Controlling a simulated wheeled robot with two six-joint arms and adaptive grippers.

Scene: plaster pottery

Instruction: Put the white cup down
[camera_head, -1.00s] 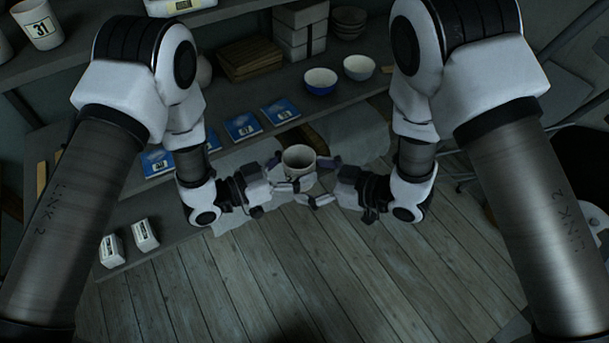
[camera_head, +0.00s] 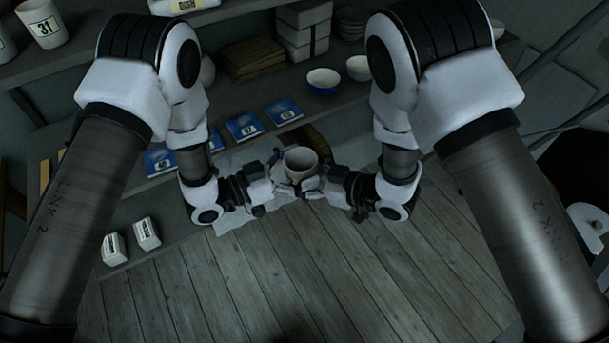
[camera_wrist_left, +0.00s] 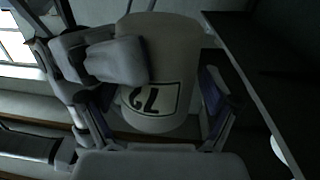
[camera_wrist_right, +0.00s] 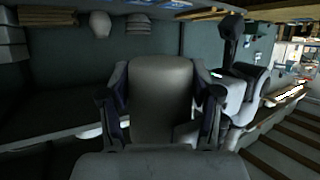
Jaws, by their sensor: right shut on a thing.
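The white cup (camera_head: 300,160) is held upright in the air between my two grippers in the head view, in front of the lower shelf. In the left wrist view the cup (camera_wrist_left: 172,50) shows a black-framed number label. My right gripper (camera_head: 312,184) is shut on the cup; in the right wrist view its fingers press both sides of the cup (camera_wrist_right: 161,90). My left gripper (camera_head: 282,188) is open, with its fingers spread around the cup. In the left wrist view, the right gripper's finger partly covers the cup.
A blue bowl (camera_head: 322,81) and a white bowl (camera_head: 358,68) stand on a shelf behind. A numbered cup (camera_head: 43,27) stands upper left. The wooden floor is clear.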

